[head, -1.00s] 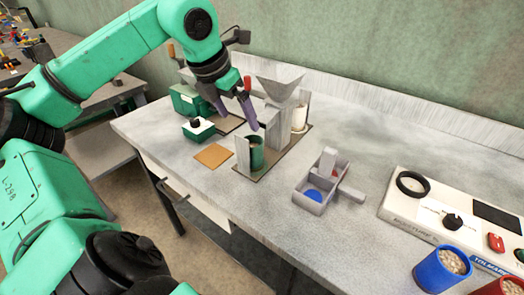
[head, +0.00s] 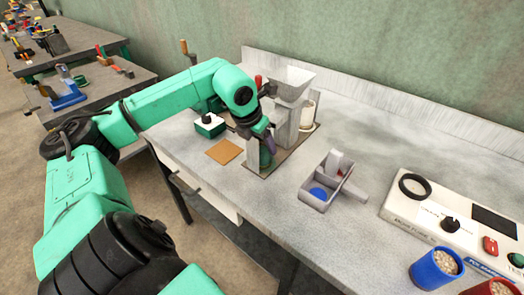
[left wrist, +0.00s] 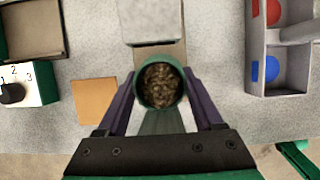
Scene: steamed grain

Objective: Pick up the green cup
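The green cup (head: 265,159) stands on a dark base plate under the grey funnel unit. In the left wrist view the cup (left wrist: 137,97) shows from above, with brown grain inside. My left gripper (head: 267,144) is down at the cup. In the left wrist view its two purple fingers (left wrist: 158,88) stand on either side of the cup, apparently open around it. Whether they touch its sides is hard to tell.
The funnel (head: 292,80) stands just behind the cup. An orange-brown square (head: 223,152) and a green-and-white dial box (head: 209,126) lie to the left. A grey divided tray (head: 318,199) stands to the right. A control panel (head: 440,215) and blue cup (head: 435,268) are further right.

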